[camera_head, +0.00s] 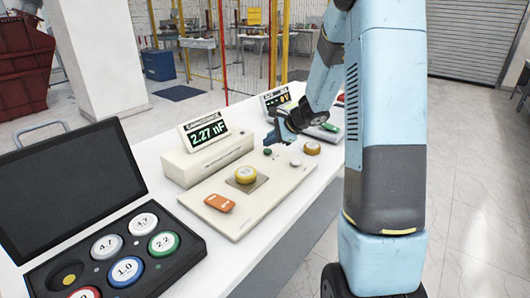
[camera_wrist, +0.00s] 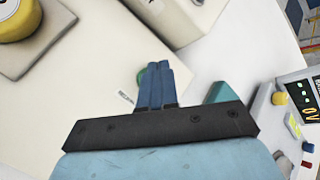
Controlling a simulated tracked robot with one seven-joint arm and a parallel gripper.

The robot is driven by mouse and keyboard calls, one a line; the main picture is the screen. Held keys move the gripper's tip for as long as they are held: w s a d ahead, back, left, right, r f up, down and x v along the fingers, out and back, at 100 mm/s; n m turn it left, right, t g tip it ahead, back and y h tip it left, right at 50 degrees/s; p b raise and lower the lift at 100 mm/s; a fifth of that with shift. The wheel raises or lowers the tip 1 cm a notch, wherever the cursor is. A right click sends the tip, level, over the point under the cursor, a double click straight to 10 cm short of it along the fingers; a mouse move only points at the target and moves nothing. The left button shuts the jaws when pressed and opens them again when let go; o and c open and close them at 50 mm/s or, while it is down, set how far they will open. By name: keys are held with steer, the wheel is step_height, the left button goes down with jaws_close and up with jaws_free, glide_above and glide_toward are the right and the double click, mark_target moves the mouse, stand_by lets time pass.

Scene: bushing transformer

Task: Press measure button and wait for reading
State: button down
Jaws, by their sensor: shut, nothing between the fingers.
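The cream test panel (camera_head: 262,197) lies on the white bench, with a green button (camera_head: 267,152) near its far left side. Behind it stands a meter (camera_head: 208,165) whose screen (camera_head: 207,131) reads 2.27 nF. My gripper (camera_head: 273,138) is shut and empty, its tips close to the green button. I cannot tell whether the fingertips touch or press the button. A yellow-topped round piece (camera_head: 246,174) sits on a square plate on the panel.
An open black case (camera_head: 185,262) with several labelled discs is at the front left. A second instrument (camera_head: 275,98) stands farther along the bench.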

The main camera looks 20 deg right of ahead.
mark_target(270, 151)
steer(key=shift+r, duration=2.5)
steer(key=shift+s+r, duration=0.1)
steer(key=s+a+r+n+g, duration=0.1)
steer(key=s+a+r+n, duration=0.35)
steer(key=s+r, duration=0.3)
steer(key=s+d+r+n+h, duration=0.1)
steer(key=s+n, duration=0.3)
steer(key=s, duration=0.5)
steer(key=s+d+r+n+h, duration=0.1)
steer(key=s+r+n+h, duration=0.2)
steer(key=s, duration=0.7)
steer(key=s+d+r+n+h, duration=0.1)
steer(key=s+r+n+h, duration=0.1)
steer(key=s+n, duration=0.4)
steer(key=s, duration=0.3)
steer(key=shift+s+r+h, duration=0.3)
steer(key=shift+h, duration=0.1)
